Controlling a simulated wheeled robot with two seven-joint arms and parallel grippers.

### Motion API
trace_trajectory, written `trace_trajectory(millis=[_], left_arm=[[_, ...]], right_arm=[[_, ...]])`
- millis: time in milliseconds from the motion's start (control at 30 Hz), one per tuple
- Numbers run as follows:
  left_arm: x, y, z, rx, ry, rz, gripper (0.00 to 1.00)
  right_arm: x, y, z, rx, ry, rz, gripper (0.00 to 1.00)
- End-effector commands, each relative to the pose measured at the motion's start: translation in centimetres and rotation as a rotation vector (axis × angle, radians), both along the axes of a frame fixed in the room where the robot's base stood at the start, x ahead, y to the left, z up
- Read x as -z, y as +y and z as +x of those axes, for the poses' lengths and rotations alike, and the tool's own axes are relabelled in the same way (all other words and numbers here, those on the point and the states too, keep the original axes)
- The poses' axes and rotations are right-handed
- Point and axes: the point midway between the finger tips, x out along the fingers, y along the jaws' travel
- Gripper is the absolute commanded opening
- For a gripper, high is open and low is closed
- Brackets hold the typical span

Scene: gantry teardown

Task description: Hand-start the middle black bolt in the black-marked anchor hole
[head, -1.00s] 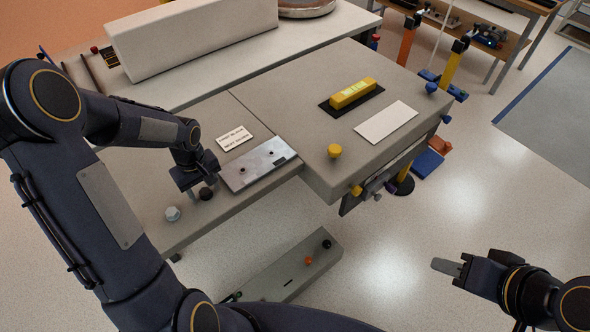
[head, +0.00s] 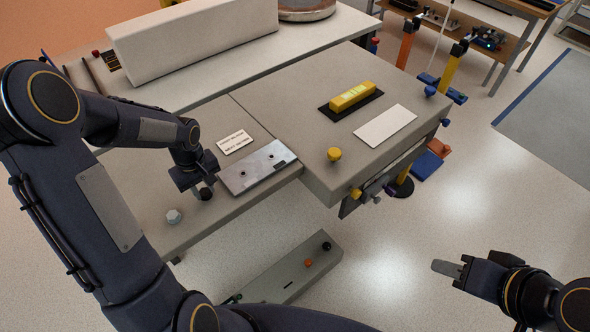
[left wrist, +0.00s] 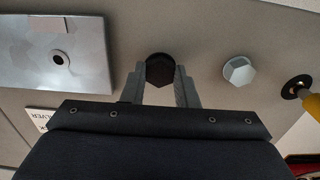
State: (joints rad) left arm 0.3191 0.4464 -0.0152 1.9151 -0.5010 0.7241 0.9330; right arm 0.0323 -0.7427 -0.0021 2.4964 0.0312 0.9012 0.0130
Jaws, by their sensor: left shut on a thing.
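My left gripper (head: 203,193) points down at the table beside the metal plate. In the left wrist view its two fingers (left wrist: 160,82) are shut on a black hex-headed bolt (left wrist: 160,68). The bolt also shows in the head view (head: 207,194). Its shank is hidden, and I cannot tell whether it touches the table. The plate (head: 257,168) lies to the right of the gripper and has dark holes; one hole (left wrist: 58,57) shows clearly in the wrist view. I cannot make out a black mark there. My right gripper (head: 447,267) is over the floor; its finger gap is unclear.
A silver hex bolt (head: 173,216) stands near the gripper. A white label card (head: 234,142) lies behind the plate. A raised grey block (head: 310,120) carries a yellow bar (head: 352,95) and yellow knob (head: 334,154).

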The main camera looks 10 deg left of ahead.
Motion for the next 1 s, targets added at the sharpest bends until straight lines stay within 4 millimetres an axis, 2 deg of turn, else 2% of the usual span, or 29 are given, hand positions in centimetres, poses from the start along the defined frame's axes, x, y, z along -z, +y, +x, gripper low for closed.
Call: trace_trajectory(millis=[233,367,833,1000], left_arm=[[-1.3,0.0,-0.1,0.000,0.002,-0.001,0.00],[-1.3,0.0,-0.1,-0.001,0.002,-0.001,0.00],[-5.7,0.0,0.0,0.000,0.001,0.000,0.00],[-6.3,0.0,0.0,-0.001,0.001,-0.001,0.00]], right_arm=[[-1.0,0.0,0.0,0.000,0.000,0.000,0.36],[-0.9,0.0,0.0,0.000,0.000,0.000,0.36],[-4.0,0.0,0.0,0.000,0.000,0.000,0.36],[-4.3,0.0,0.0,0.000,0.000,0.000,0.36]])
